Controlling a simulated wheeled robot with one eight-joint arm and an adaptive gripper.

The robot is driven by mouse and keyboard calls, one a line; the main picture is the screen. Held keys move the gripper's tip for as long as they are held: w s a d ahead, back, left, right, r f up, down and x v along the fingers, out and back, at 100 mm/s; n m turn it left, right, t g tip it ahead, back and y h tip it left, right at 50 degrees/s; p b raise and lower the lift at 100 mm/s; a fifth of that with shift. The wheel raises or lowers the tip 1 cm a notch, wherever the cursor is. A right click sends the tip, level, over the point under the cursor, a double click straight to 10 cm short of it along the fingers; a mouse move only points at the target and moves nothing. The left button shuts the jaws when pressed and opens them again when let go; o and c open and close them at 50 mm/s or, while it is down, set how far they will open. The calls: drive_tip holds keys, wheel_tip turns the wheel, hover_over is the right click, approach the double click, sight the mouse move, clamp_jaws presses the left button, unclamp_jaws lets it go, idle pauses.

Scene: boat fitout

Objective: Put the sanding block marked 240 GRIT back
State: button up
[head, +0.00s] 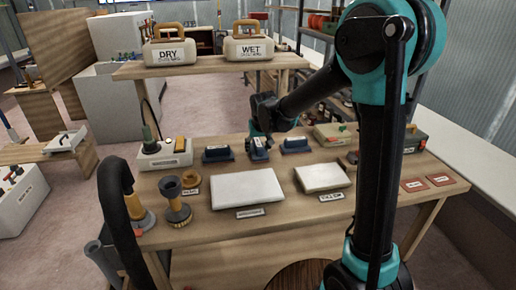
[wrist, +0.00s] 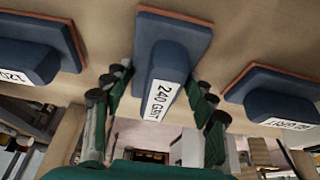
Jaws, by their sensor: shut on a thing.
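The sanding block marked 240 GRIT (wrist: 168,62) is blue with a reddish edge, and its white label faces the wrist camera. It sits between two other blue blocks on the bench. My gripper (wrist: 152,105) is shut on it, with fingers on both sides of its raised grip. In the head view the block (head: 260,155) is partly hidden under my gripper (head: 259,140), at the back of the bench. I cannot tell whether its base touches the bench top.
A block marked 120 (wrist: 30,62) and another blue block (wrist: 270,92) with a hard-to-read label flank it closely. On the bench (head: 300,220) stand a white pad (head: 248,188), a smaller pad (head: 323,177) and a corded box (head: 165,155). DRY (head: 170,52) and WET (head: 250,47) cases sit on the shelf behind.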

drive_tip(key=o, duration=1.4)
drive_tip(key=shift+f, duration=0.1)
drive_tip(key=shift+o, duration=0.2)
drive_tip(key=v, duration=1.2)
drive_tip(key=shift+s, duration=0.1)
